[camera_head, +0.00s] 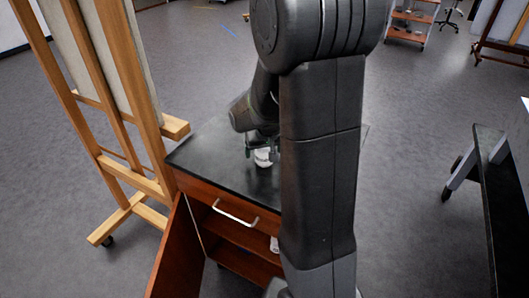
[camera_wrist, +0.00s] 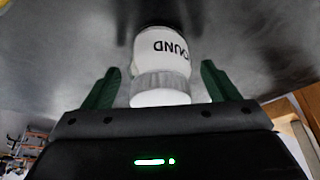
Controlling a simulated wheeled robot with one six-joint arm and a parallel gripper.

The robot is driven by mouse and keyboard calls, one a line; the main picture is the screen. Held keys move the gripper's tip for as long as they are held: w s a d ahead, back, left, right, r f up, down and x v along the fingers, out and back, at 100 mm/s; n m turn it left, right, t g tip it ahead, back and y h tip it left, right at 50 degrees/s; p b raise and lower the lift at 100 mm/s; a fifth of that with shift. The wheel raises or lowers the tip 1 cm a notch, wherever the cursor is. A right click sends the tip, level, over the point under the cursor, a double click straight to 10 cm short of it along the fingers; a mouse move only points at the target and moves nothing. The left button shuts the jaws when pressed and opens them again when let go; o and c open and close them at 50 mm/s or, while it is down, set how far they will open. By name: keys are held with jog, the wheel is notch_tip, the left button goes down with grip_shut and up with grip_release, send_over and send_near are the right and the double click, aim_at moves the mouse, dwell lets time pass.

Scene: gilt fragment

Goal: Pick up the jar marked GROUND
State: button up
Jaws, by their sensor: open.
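A white jar (camera_wrist: 160,60) with a grey band stands on the dark top of a small wooden cabinet. In the wrist view its lettering appears upside down and reads "OUND", with the rest out of sight round the side. My gripper (camera_wrist: 163,85) is open, with one green finger on each side of the jar and a visible gap to each. In the head view the jar (camera_head: 263,157) is a small white shape under my gripper (camera_head: 262,143), partly hidden by it and my arm.
The cabinet (camera_head: 206,153) has an open door (camera_head: 172,255) and shelves below, with a small white item (camera_head: 274,244) inside. A wooden easel (camera_head: 135,90) stands close on the left. A dark-topped piece of furniture (camera_head: 490,190) is at the right. Grey floor lies open between.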

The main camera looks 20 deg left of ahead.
jog(key=shift+w+a+f, duration=0.15)
jog(key=shift+w+f, duration=0.05)
jog(key=shift+f, duration=0.45)
jog(key=shift+c, duration=0.2)
jog(key=c, duration=1.1)
jog(key=shift+r, duration=0.1)
